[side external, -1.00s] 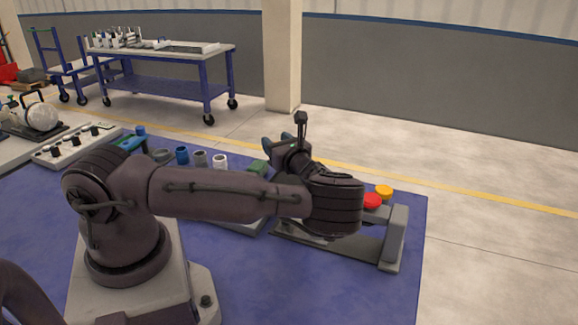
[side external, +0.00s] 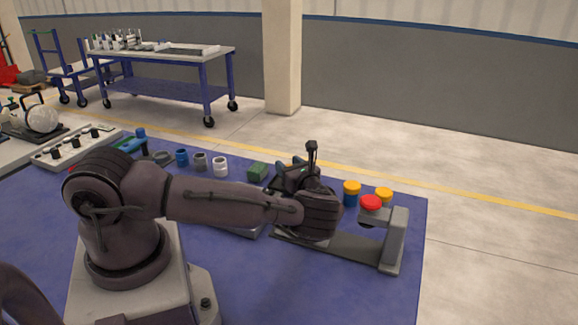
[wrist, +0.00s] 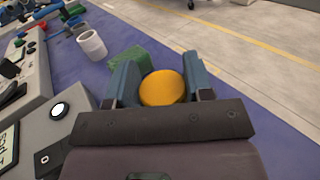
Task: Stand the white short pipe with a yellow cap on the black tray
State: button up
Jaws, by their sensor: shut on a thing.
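My gripper (wrist: 160,78) is shut on a pipe with a yellow cap (wrist: 161,89); the cap sits between the two blue-grey fingers. The pipe's body below the cap is hidden, so I cannot see its colour or its lower end. In the side view my gripper (side external: 291,168) is over the far side of the blue table, mostly hidden behind my wrist. A dark flat plate (side external: 345,248) lies below and right of my wrist; I cannot tell whether it is the black tray.
A blue pipe with a yellow cap (side external: 351,192), a red cap (side external: 370,203) and another yellow cap (side external: 384,192) are right of my gripper, near a grey upright (side external: 396,240). A white open pipe (side external: 220,167) and green block (side external: 258,171) stand left.

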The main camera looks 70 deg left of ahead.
jog(key=o, duration=1)
jog(key=shift+f, duration=0.1)
